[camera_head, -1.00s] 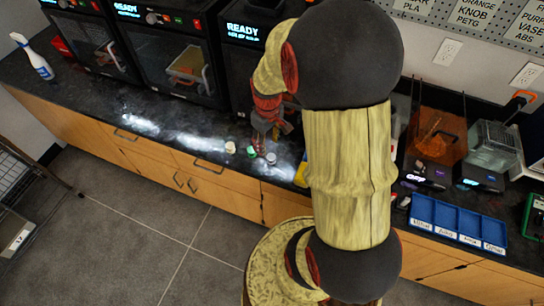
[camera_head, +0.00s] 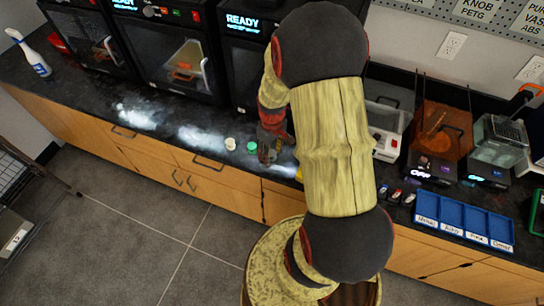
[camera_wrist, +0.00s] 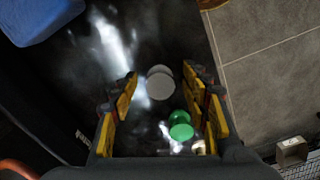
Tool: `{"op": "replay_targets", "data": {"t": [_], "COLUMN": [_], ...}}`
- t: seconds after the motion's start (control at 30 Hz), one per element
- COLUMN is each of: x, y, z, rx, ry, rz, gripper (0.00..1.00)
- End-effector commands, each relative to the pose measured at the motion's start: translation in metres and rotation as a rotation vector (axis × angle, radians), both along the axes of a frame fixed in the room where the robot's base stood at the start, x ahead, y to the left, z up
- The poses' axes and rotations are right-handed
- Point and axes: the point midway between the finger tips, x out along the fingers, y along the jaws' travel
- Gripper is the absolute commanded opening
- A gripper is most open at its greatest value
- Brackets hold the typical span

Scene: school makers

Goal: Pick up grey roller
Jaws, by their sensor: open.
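The grey roller (camera_wrist: 160,84) is a small round piece on the black counter. In the wrist view it lies between the fingertips of my open gripper (camera_wrist: 159,77), with a gap to each finger. I cannot tell how far below the fingertips it is. In the head view my gripper (camera_head: 268,155) is low over the counter and hides the grey roller. A green roller (camera_wrist: 181,130) lies close by, nearer the gripper's palm in the wrist view; it also shows in the head view (camera_head: 252,147), just left of my gripper.
A cream roller (camera_head: 230,143) stands left of the green one. Printers (camera_head: 180,65) line the back of the counter (camera_head: 70,88). A blue tray (camera_head: 463,222) and an orange-covered machine (camera_head: 441,130) are at right. A blue object (camera_wrist: 38,16) fills a wrist view corner.

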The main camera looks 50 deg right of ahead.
Motion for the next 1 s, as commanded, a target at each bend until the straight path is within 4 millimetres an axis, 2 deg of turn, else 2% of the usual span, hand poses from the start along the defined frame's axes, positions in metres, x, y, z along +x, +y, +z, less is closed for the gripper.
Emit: {"op": "replay_targets", "data": {"t": [0.1, 0.73, 1.0], "x": [0.0003, 0.0003, 0.0005], "y": [-0.0002, -0.0002, -0.0003], "z": [0.0014, 0.0015, 0.0030], "rx": [-0.001, 0.000, -0.001], "ry": [-0.001, -0.001, -0.001], "rz": [0.000, 0.000, 0.000], "gripper": [0.46, 0.10, 0.10]}}
